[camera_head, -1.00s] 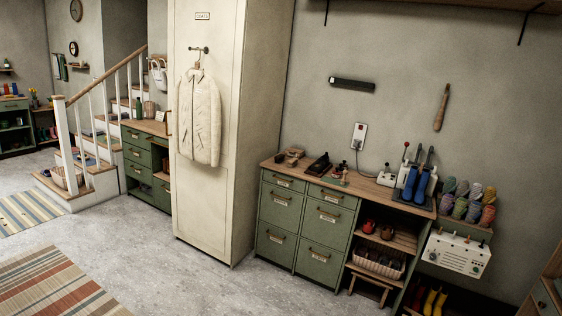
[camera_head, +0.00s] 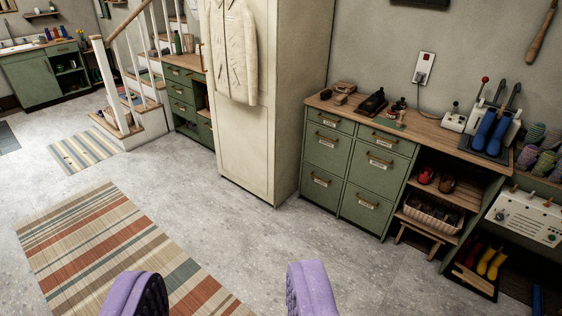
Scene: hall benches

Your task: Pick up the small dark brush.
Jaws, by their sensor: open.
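Several small brush-like things lie on the wooden top of the green drawer bench (camera_head: 440,142). A dark, blocky one (camera_head: 372,102) lies near the middle of the left part. Two small brown ones, one behind (camera_head: 345,87) and one in front (camera_head: 340,99), lie to its left. I cannot tell for sure which is the small dark brush. My gripper (camera_head: 222,292) shows as two purple fingers at the bottom edge. They are wide apart with only floor and rug seen between them. It is well short of the bench and touches nothing.
A tall cream cupboard with a hanging jacket (camera_head: 232,45) stands left of the bench. A striped rug (camera_head: 110,250) lies on the floor. The grey floor before the bench is clear.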

